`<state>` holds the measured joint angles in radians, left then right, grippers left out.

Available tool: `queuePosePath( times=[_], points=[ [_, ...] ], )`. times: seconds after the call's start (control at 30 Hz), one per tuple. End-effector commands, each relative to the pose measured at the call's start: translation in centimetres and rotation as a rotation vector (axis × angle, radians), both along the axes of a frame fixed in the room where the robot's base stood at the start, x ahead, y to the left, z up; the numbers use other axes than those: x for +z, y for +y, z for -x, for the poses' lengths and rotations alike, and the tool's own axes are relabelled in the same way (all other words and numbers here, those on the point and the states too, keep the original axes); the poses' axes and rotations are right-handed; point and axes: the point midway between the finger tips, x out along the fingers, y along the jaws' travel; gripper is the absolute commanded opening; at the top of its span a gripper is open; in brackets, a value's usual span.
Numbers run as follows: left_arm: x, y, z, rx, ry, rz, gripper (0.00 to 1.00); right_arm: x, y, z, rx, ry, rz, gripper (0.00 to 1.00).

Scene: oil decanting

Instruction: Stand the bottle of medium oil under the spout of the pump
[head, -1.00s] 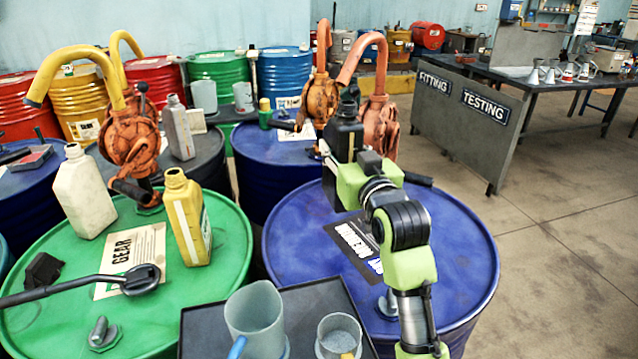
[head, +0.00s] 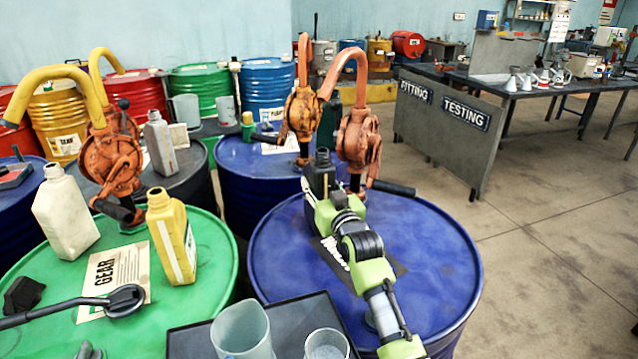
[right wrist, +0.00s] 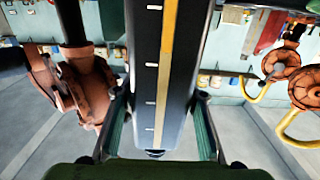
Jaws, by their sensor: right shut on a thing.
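My right gripper (head: 316,196) is shut on a dark bottle (head: 321,172) over the front blue drum (head: 440,245). The bottle looks upright; its base is hidden behind the gripper. In the right wrist view the bottle (right wrist: 145,60), with a yellow strip and white marks, sits between the fingers (right wrist: 160,128). The salmon-orange pump (head: 357,138) stands on this drum just behind and right of the bottle. Its spout (head: 345,58) curves left and ends above the bottle's neck, with a gap between; exact alignment in depth cannot be told. My left gripper is not in view.
A black tray (head: 190,343) with a jug (head: 242,330) and a cup (head: 326,345) is in front. A green drum (head: 60,335) at left carries a yellow bottle (head: 170,240) and a cream bottle (head: 64,212). Another orange pump (head: 303,112) stands behind.

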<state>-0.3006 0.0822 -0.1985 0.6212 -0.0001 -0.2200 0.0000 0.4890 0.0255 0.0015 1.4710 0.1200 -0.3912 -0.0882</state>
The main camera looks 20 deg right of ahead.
Motion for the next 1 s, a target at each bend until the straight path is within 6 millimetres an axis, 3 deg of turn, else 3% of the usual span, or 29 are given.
queuePosePath(
  times=[0.37, 0.4, 0.43, 0.83, 1.0],
  points=[
    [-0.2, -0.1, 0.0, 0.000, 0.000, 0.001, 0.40, -0.2, 0.0, 0.0, 0.000, -0.006, 0.000, 0.04],
    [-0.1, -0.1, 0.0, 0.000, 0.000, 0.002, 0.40, -0.3, 0.0, 0.0, 0.000, -0.001, 0.000, 0.49],
    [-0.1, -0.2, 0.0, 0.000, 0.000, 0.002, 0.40, -0.3, 0.0, 0.0, 0.000, -0.001, 0.000, 0.55],
    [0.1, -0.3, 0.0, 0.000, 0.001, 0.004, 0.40, 0.1, 0.0, 0.0, 0.000, -0.002, 0.000, 0.55],
    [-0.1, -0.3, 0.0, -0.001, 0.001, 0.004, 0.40, -0.1, 0.0, 1.8, 0.001, 0.000, 0.001, 0.55]
  ],
)
